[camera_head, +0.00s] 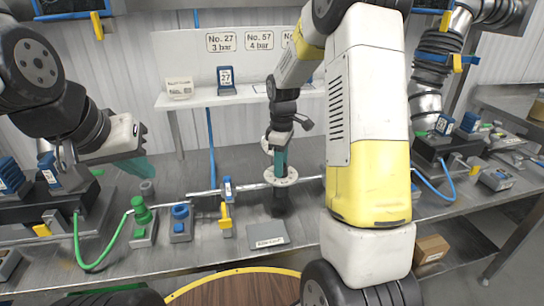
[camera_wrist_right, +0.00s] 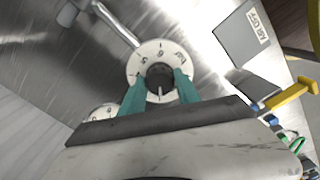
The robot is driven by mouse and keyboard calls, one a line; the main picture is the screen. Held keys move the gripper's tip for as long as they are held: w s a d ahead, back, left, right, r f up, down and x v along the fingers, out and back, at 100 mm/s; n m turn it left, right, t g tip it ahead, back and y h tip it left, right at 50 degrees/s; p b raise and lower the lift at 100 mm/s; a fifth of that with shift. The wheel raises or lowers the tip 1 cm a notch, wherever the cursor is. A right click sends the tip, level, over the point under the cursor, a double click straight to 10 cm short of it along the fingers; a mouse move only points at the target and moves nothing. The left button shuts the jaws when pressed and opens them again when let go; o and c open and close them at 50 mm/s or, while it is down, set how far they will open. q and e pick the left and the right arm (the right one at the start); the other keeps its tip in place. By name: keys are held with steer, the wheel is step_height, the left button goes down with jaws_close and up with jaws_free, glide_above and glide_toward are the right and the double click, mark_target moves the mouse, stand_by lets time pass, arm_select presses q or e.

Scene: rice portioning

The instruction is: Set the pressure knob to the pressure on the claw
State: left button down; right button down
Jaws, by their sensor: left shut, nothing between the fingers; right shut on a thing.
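The pressure knob (camera_wrist_right: 160,77) is dark and sits in the middle of a round white dial with numbers; a white mark on it points down in the right wrist view. The dial's white disc (camera_head: 270,176) also shows in the head view. My right gripper (camera_head: 280,165) has its teal fingers shut on the knob, one on each side; it shows in the right wrist view (camera_wrist_right: 158,84). My left gripper (camera_head: 136,166) is shut and empty above the left bench. A blue thing labelled 27 (camera_head: 226,76), perhaps the claw, stands on the shelf.
Signs above the shelf read No. 27, 3 bar (camera_head: 221,42) and No. 57, 4 bar (camera_head: 259,40); a third is partly hidden by my right arm. A green valve (camera_head: 142,212), a blue fitting (camera_head: 180,216) and a grey labelled plate (camera_head: 268,235) sit on the bench (camera_head: 205,255).

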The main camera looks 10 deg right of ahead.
steer(key=m, duration=0.4)
steer(key=shift+m, duration=0.3)
steer(key=m, duration=1.3)
steer(key=shift+m, duration=0.3)
steer(key=c, duration=0.9)
jaws_free()
